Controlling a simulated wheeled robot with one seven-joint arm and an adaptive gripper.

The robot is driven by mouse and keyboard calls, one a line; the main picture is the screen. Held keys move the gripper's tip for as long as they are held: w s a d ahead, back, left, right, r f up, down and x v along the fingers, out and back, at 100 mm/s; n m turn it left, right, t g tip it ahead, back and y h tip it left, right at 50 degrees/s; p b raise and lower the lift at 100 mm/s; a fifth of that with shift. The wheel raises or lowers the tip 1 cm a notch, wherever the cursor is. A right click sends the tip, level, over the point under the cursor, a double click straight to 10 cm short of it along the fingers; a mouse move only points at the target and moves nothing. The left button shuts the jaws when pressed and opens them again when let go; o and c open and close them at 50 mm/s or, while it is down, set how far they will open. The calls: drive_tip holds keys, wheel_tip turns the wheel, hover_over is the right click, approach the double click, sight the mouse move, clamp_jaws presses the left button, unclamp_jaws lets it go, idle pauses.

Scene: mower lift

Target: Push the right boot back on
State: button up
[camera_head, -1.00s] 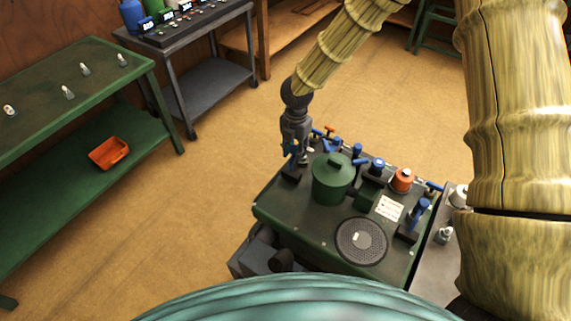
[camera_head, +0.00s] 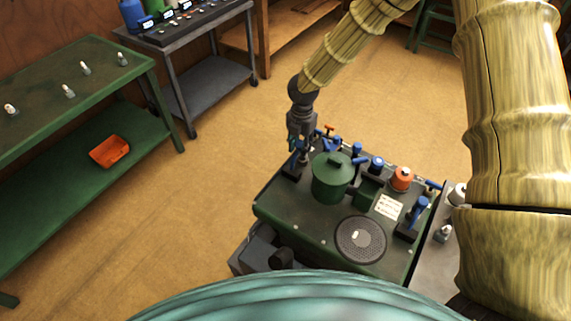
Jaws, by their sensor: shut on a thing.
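The green engine (camera_head: 310,222) stands in the middle of the view. A black block (camera_head: 292,172) sits at its far left corner, with a small pale metal piece (camera_head: 304,157) just above it. My gripper (camera_head: 297,150) is shut, pointing down at this corner. A bit of blue (camera_head: 293,144), which looks like the boot, shows at its fingers. The fingers hide most of it, and I cannot tell whether it touches the metal piece. A similar blue piece (camera_head: 420,208) stands on a black block (camera_head: 406,233) at the engine's right.
A green round canister (camera_head: 331,178), blue-capped parts (camera_head: 376,163) and an orange cap (camera_head: 401,178) stand on the engine, close to the right of my gripper. A round grille (camera_head: 361,240) lies nearer. A green bench (camera_head: 150,80) stands at left, with open floor between (camera_head: 205,200).

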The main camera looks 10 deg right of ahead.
drive_tip(key=shift+w+d+f, duration=0.4)
drive_tip(key=shift+w+d, duration=0.05)
drive_tip(key=shift+w, duration=0.1)
drive_tip(key=shift+d+f, duration=0.1)
drive_tip(key=shift+f, duration=0.05)
drive_tip(key=shift+w+d+f+b, duration=0.15)
drive_tip(key=shift+w+d+f, duration=0.1)
drive_tip(key=shift+f, duration=0.15)
drive_tip(key=shift+w+d+f+b, duration=0.15)
drive_tip(key=shift+d+f, duration=0.05)
drive_tip(key=shift+f, duration=0.2)
drive_tip(key=shift+c, duration=0.3)
drive_tip(key=o, duration=0.8)
drive_tip(key=shift+w+d+f, duration=0.1)
drive_tip(key=shift+f, duration=0.1)
drive_tip(key=shift+r, duration=0.1)
